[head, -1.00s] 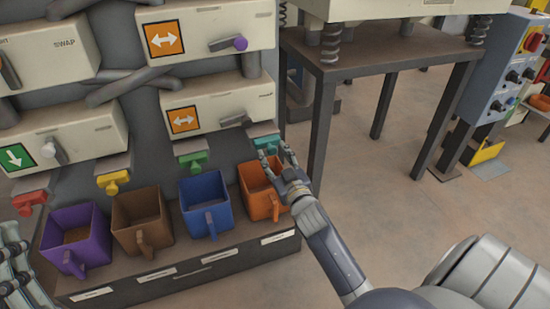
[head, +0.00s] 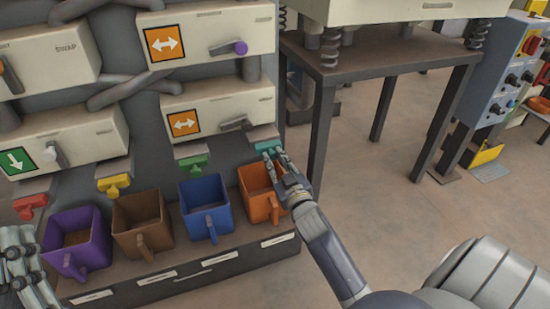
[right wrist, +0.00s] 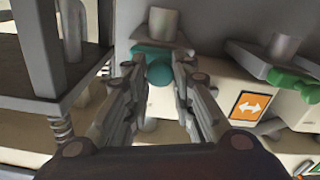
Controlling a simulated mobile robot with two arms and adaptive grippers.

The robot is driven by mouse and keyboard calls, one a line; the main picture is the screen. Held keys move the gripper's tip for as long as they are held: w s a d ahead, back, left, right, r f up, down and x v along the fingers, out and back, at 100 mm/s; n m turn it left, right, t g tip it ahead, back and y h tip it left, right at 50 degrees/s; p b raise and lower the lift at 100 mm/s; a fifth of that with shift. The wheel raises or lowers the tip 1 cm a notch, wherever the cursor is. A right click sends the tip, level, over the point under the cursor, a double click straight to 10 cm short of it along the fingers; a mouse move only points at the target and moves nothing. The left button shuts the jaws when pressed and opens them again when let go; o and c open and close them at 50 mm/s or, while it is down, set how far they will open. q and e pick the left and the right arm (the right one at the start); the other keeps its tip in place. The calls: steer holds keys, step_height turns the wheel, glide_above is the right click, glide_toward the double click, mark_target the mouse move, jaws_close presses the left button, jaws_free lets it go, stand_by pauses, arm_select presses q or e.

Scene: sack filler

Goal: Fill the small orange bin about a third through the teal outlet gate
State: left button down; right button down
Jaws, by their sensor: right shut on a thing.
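The small orange bin (head: 258,202) stands at the right end of a row of bins, below the teal outlet gate (head: 266,144). My right gripper (head: 274,156) is at this gate, above the bin's back right side. In the right wrist view, the teal gate's round knob (right wrist: 159,74) sits between the fingers of my right gripper (right wrist: 159,82), which is shut on it. The bin's inside is partly hidden by the hand, and I cannot tell its fill.
Purple (head: 76,245), brown (head: 141,222) and blue (head: 207,209) bins stand left of the orange one on a dark ledge. Red (head: 30,206), yellow (head: 114,185) and green (head: 193,165) gates hang above. A metal-legged table (head: 385,58) stands at right; floor beside it is open.

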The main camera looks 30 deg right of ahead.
arm_select(q)
steer(key=w+f+g, duration=0.1)
steer(key=f+g, duration=0.1)
steer(key=w+f, duration=0.1)
steer(key=f, duration=0.1)
steer(key=shift+w+d+g+y+p, duration=0.1)
steer(key=shift+w+g+y+p, duration=0.2)
steer(key=shift+g+p, duration=0.1)
arm_select(e)
steer(key=shift+s+a, duration=0.2)
steer(key=shift+s, duration=0.5)
steer(key=c, duration=1.3)
jaws_free()
steer(key=shift+c, duration=0.2)
steer(key=v, duration=1.2)
steer(key=shift+c, duration=0.5)
steer(key=shift+d+f, duration=0.1)
jaws_close()
